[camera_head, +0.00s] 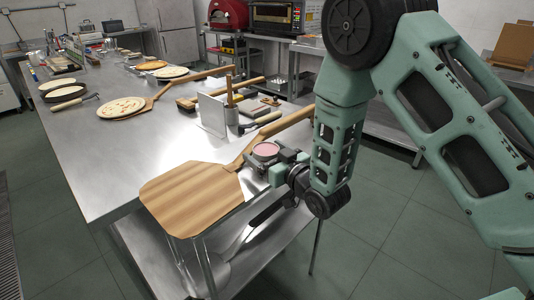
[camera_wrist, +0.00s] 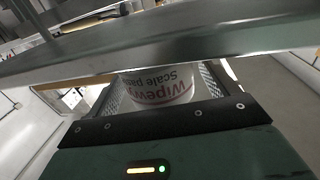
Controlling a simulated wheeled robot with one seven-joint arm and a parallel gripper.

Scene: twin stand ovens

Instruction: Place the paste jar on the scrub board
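The paste jar (camera_head: 266,150) has a pink top and sits between the fingers of my gripper (camera_head: 272,162) at the table's right edge, close to the big paddle's neck. In the wrist view the jar (camera_wrist: 160,86) shows a white label with red and dark lettering. The pads of my gripper (camera_wrist: 163,95) flank it on both sides and appear closed on it. A metal edge hides the jar's far part there. I cannot tell for sure which board is the scrub board; a small wooden board with a handle (camera_head: 187,103) lies farther back on the table.
A large wooden paddle (camera_head: 185,195) overhangs the near end of the steel table (camera_head: 90,165). A flatbread (camera_head: 121,107) lies at left. A lower shelf (camera_head: 250,245) is under the table.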

